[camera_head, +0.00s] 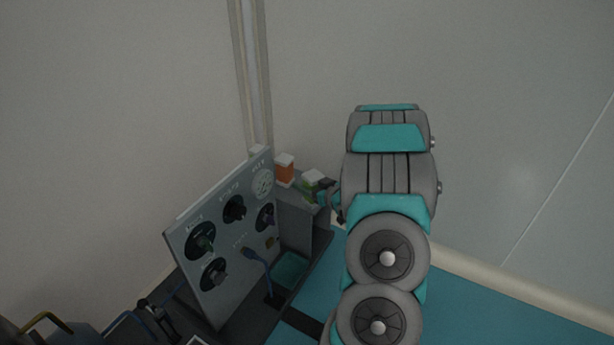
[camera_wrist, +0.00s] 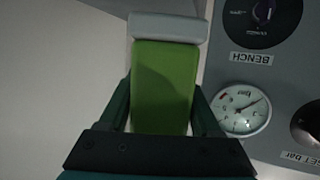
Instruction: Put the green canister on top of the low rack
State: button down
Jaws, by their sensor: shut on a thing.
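The green canister (camera_wrist: 165,85) has a pale grey-white lid and fills the middle of the wrist view. My gripper (camera_wrist: 164,108) is shut on it, with one dark finger on each side. In the head view the green canister (camera_head: 309,189) is at or just above the top of the low grey rack (camera_head: 292,204), near its right end. My gripper (camera_head: 326,190) reaches it from the right. I cannot tell whether the canister's base touches the rack. My arm hides part of the area to the right.
An orange canister with a white lid (camera_head: 285,170) stands on the rack, left of the green one. A grey panel with knobs and a gauge (camera_head: 222,235) rises in front. Walls close off the back.

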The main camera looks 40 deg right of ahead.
jog(key=w+d, duration=0.3)
jog(key=w, duration=0.2)
jog(key=w+d, duration=0.2)
jog(key=shift+w+d+f, duration=0.15)
jog(key=shift+d+f, duration=0.2)
jog(key=shift+f, duration=1.85)
jog(key=shift+f, duration=0.1)
jog(key=shift+c, duration=0.4)
grip_release()
